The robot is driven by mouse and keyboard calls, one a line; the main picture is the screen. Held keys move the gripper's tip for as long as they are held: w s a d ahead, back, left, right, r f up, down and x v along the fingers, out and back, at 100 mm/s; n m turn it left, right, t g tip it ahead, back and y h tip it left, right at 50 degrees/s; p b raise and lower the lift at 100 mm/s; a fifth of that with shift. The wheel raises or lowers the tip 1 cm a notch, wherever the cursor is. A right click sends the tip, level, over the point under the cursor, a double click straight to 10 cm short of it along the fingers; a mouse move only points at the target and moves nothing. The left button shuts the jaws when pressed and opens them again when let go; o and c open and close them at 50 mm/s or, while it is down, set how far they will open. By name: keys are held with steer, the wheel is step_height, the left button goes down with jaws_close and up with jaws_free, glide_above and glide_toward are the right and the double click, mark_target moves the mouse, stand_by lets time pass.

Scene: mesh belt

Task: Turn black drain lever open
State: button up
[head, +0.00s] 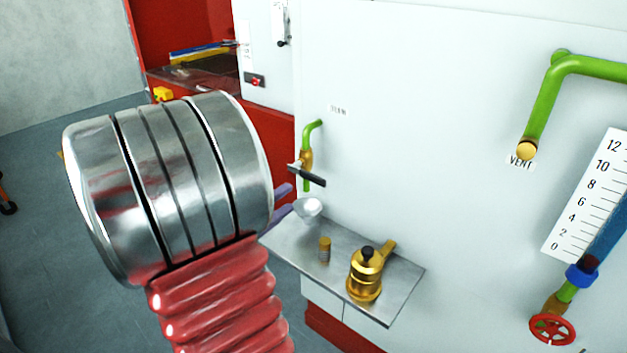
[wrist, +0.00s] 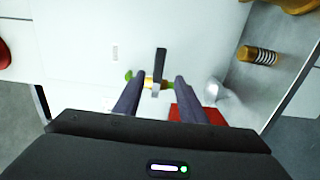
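The black drain lever (head: 306,175) sits on a brass valve (head: 306,160) under a green pipe on the white wall in the head view. It lies nearly level, slanting slightly down to the right. In the wrist view the lever (wrist: 161,62) points up the picture, at and beyond the gap between the fingertips. My gripper (wrist: 159,77) is open, its two dark fingers apart and nothing held. In the head view the fingers of my gripper (head: 288,199) show just below and left of the lever; my arm hides the rest.
A metal shelf (head: 388,304) juts out below the valve, with a clear cup (head: 308,208), a small brass cylinder (head: 325,250) and a brass pot (head: 365,275). A vent pipe (head: 545,100) and red handwheel (head: 552,329) are to the right. The wall around the lever is clear.

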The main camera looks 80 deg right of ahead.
mark_target(314, 180)
steer(key=x, duration=1.2)
jaws_close()
stand_by(0.5)
steer(key=shift+s, duration=0.1)
